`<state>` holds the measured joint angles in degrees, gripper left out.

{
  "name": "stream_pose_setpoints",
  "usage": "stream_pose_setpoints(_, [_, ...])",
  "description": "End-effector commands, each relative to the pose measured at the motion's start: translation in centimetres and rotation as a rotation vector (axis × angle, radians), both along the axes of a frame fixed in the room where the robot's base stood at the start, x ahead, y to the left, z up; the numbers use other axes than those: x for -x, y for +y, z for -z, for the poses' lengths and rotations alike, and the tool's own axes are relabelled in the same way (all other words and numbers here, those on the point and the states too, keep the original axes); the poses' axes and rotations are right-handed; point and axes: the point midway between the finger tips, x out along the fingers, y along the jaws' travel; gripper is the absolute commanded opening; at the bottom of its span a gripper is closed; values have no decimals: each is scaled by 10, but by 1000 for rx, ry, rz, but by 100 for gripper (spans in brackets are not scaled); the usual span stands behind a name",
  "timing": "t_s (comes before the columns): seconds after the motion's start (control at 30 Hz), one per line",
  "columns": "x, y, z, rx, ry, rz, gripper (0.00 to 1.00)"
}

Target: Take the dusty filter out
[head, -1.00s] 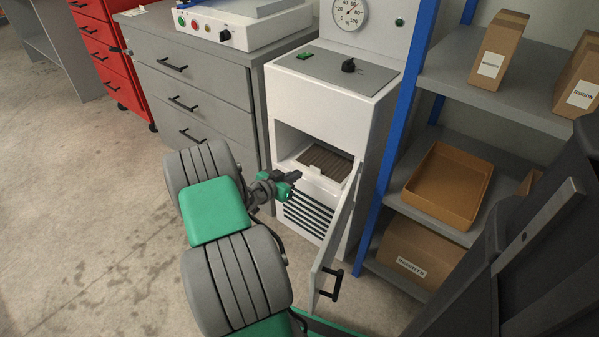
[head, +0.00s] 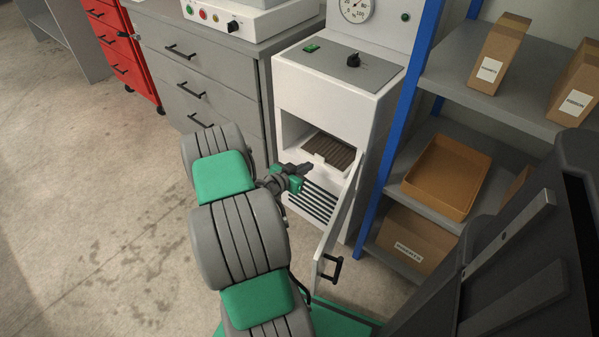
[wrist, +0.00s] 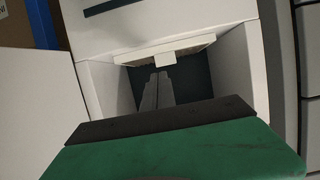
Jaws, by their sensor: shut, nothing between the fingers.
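The dusty filter (head: 329,152) is a brown-grey pleated panel in a white frame with a small front tab. It lies in the open compartment of the white cabinet (head: 338,94). In the wrist view the filter's pale frame (wrist: 140,52) shows at the compartment's top, with the tab (wrist: 165,60) facing me. My gripper (head: 307,168) is shut and empty, just in front of the compartment opening near the tab. In the wrist view its grey fingers (wrist: 158,75) are together, close to the tab; I cannot tell whether they touch it.
The cabinet door (head: 339,217) stands open on the right, with a black handle. A blue-post shelf with an orange tray (head: 447,177) and boxes is farther right. Grey drawers (head: 203,84) stand left of the cabinet. The floor at left is clear.

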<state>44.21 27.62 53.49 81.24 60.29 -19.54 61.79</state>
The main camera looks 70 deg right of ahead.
Motion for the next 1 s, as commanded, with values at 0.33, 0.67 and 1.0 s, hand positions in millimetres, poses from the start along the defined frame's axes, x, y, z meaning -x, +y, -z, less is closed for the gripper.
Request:
stream_pose_setpoints(0.33, [20, -70, 1, 2, -2, 3, 0])
stream_pose_setpoints(0.67, [18, -68, 18, -4, 0, -2, 0])
stream_pose_setpoints(1.0, [31, -60, 24, -16, 4, 24, 0])
